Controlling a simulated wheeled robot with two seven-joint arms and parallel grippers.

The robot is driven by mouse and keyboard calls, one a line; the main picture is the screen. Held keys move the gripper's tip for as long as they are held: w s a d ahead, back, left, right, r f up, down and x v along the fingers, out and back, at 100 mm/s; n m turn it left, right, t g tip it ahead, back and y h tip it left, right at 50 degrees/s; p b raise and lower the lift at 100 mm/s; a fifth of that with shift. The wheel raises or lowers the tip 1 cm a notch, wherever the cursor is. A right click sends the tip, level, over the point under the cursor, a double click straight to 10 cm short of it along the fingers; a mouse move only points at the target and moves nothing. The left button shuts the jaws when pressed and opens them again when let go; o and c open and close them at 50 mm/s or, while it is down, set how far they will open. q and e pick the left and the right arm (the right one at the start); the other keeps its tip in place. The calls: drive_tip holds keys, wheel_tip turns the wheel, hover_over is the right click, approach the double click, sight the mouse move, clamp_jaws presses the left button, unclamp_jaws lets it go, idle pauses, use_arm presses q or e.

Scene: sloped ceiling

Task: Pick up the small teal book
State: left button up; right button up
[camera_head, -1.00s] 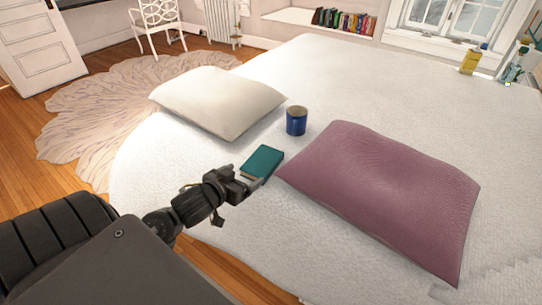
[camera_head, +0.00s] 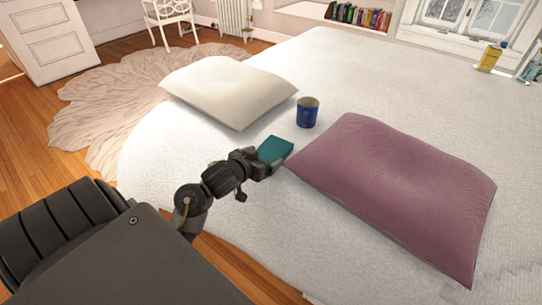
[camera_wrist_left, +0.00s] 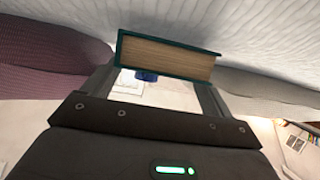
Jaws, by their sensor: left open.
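The small teal book (camera_head: 276,148) lies on the white bed, between the cream pillow and the mauve pillow. My left gripper (camera_head: 268,167) is open at the book's near edge and hides part of that edge. In the left wrist view the book (camera_wrist_left: 168,57) shows its tan page edge and teal cover just beyond the open fingertips (camera_wrist_left: 160,88). The book spans about the width of the gap. I cannot tell whether the fingers touch it. My right gripper is not in view.
A blue mug (camera_head: 307,112) stands on the bed behind the book. The cream pillow (camera_head: 228,90) is to the left, and the mauve pillow (camera_head: 400,190) is close on the right. The bed (camera_head: 350,70) is clear behind the mug.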

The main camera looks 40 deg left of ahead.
sight(268, 153)
use_arm(q)
drive_tip(key=x, duration=0.2)
drive_tip(key=shift+w+f+b, duration=0.25)
drive_tip(key=shift+w+b, duration=0.1)
drive_tip(key=shift+b, duration=0.05)
drive_tip(key=shift+w+a, duration=0.1)
drive_tip(key=shift+w, duration=0.25)
drive_tip(key=c, duration=0.7)
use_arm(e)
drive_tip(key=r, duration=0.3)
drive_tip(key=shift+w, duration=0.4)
use_arm(q)
drive_tip(key=shift+c, duration=0.2)
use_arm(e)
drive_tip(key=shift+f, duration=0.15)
